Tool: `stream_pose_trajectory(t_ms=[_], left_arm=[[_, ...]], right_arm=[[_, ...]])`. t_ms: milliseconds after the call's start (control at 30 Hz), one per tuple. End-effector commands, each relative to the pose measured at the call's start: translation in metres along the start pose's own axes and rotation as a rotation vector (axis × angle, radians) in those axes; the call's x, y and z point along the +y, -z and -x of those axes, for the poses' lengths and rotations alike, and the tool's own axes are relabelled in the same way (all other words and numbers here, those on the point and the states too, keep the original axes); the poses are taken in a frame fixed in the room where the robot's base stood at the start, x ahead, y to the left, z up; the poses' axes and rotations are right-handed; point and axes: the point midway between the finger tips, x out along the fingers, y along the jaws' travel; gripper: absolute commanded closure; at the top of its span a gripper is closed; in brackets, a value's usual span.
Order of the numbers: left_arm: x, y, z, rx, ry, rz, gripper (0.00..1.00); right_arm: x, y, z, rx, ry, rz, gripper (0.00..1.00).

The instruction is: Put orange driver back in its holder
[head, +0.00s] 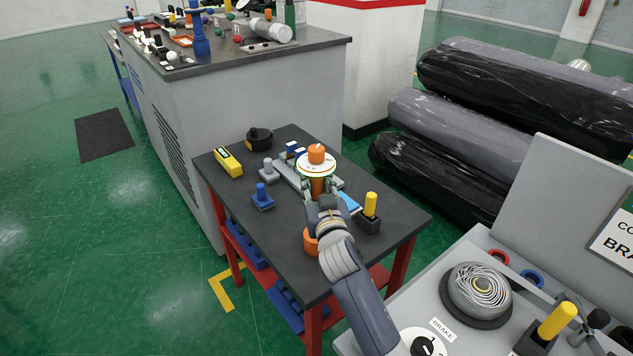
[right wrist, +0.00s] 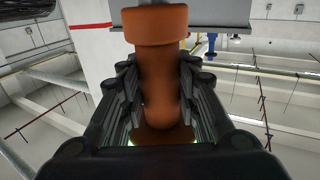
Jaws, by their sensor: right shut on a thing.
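My right gripper (head: 320,198) reaches over the dark-topped small table from the lower right and is shut on the orange driver. The driver (head: 316,154) stands roughly upright in the head view, with a white disc (head: 303,169) around it below its top. In the right wrist view, its orange body (right wrist: 160,75) with a wider collar lies between the fingers; its far end is hidden. Another orange piece (head: 310,241) sits on the table, partly hidden by my wrist; I cannot tell whether it is the holder. My left gripper is not in view.
On the small table (head: 290,274) stand a yellow box (head: 228,164), a black round part (head: 259,139), a blue knob (head: 262,197), a grey knob (head: 268,169) and a yellow-handled piece in a dark block (head: 369,224). A grey console (head: 400,318) lies at lower right.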

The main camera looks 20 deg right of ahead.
Motion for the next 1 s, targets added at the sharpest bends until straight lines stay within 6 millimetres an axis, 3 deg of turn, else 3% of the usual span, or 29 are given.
stream_pose_trajectory(t_ms=[167, 700, 1000], left_arm=[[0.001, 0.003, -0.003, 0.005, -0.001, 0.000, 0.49], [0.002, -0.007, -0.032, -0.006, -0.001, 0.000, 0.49], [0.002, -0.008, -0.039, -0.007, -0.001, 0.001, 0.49]], right_arm=[[0.000, 0.002, -0.003, 0.007, -0.002, 0.001, 0.91], [0.000, -0.031, -0.003, 0.008, -0.001, 0.001, 0.91], [0.000, -0.039, -0.003, 0.008, -0.001, 0.001, 0.91]])
